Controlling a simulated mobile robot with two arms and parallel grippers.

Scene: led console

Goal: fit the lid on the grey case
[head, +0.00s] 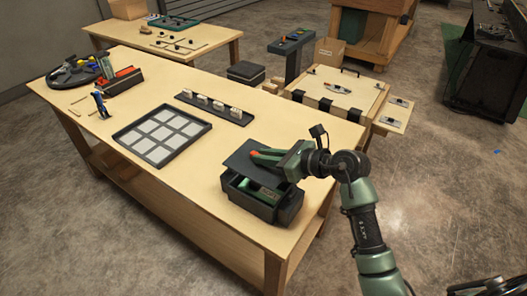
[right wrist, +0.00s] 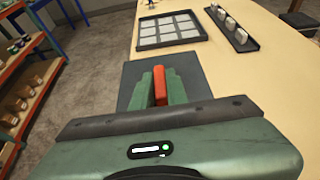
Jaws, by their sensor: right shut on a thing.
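The grey case (head: 248,205) is an open-topped dark box near the right end of the long wooden table. A green item (head: 245,186) and a small labelled item show inside it. The lid (head: 238,160) is a flat dark plate with an orange-red grip (head: 258,153). It hangs over the back of the case, with the front of the opening uncovered. My right gripper (head: 265,155) is shut on the lid's grip. In the right wrist view the fingers (right wrist: 159,88) flank the red grip (right wrist: 159,78), with the lid (right wrist: 132,80) beneath. My left gripper is out of view.
A tray of pale square tiles (head: 197,148) and a dark strip with several white pieces (head: 248,118) lie further back on the table (head: 180,195). Round and boxy tool holders stand at its far left end. The table left of the case is clear.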

